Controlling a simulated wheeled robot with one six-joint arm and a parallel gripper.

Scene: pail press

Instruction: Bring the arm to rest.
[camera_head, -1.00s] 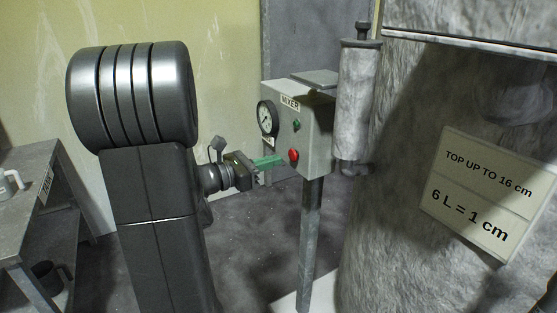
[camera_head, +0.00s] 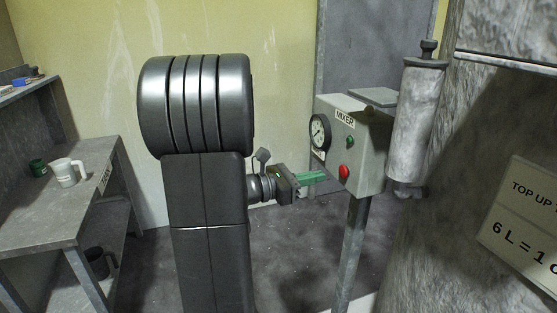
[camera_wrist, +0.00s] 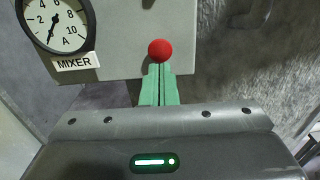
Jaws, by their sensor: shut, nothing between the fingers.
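My gripper (camera_head: 325,177) is shut and empty, its green fingers together. In the head view the fingertips are just left of the red button (camera_head: 344,171) on the grey mixer box (camera_head: 372,160). In the wrist view the fingertips (camera_wrist: 159,68) lie just below the red button (camera_wrist: 160,50); whether they touch it, I cannot tell. A round gauge (camera_head: 319,133) and a green button (camera_head: 350,143) are on the same box. In the wrist view the gauge (camera_wrist: 55,22) sits upper left, above the label MIXER.
The box stands on a metal post (camera_head: 352,250). A large grey vessel (camera_head: 450,190) with a sign (camera_head: 525,225) is close on the right. A table (camera_head: 50,205) with a white jug (camera_head: 67,172) and green cup (camera_head: 38,167) is at left. Floor between table and post looks clear.

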